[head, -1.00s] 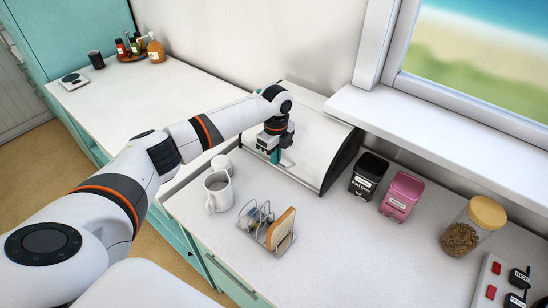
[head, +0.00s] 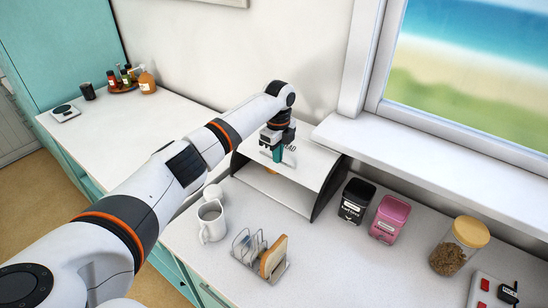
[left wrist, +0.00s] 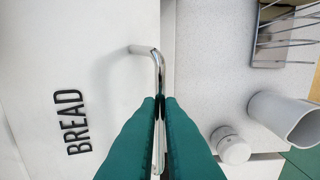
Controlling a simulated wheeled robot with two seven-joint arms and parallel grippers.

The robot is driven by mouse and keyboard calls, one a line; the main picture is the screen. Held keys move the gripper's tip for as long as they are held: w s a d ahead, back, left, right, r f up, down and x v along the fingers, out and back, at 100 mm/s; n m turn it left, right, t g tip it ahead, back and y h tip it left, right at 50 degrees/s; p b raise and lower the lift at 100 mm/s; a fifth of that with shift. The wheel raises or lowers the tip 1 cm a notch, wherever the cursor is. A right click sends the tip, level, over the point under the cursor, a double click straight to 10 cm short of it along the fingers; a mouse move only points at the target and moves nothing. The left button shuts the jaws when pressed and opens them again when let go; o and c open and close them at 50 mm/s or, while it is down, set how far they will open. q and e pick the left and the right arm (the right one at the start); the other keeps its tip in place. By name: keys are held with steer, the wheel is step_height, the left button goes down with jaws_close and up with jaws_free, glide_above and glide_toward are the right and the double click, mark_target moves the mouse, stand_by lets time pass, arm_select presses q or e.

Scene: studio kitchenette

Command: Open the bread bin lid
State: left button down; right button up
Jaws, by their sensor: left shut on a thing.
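The white bread bin (head: 322,190) with dark side panels stands against the wall on the counter. Its lid (head: 312,165) is raised, and the front shows an opening with something orange-brown inside. My left gripper (head: 277,154) is at the lid's front. In the left wrist view, the green fingers of my left gripper (left wrist: 160,104) are shut on the chrome lid handle (left wrist: 147,50), beside the black BREAD lettering (left wrist: 72,122) on the lid. My right gripper is not in view.
A white mug (head: 212,222), a small white lidded pot (head: 213,192) and a toast rack (head: 258,256) with bread stand in front of the bin. Black (head: 356,201) and pink (head: 390,218) canisters and a glass jar (head: 459,247) are to the right.

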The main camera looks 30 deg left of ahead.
arm_select(q)
steer(key=shift+d+f, duration=0.2)
steer(key=shift+f, duration=0.1)
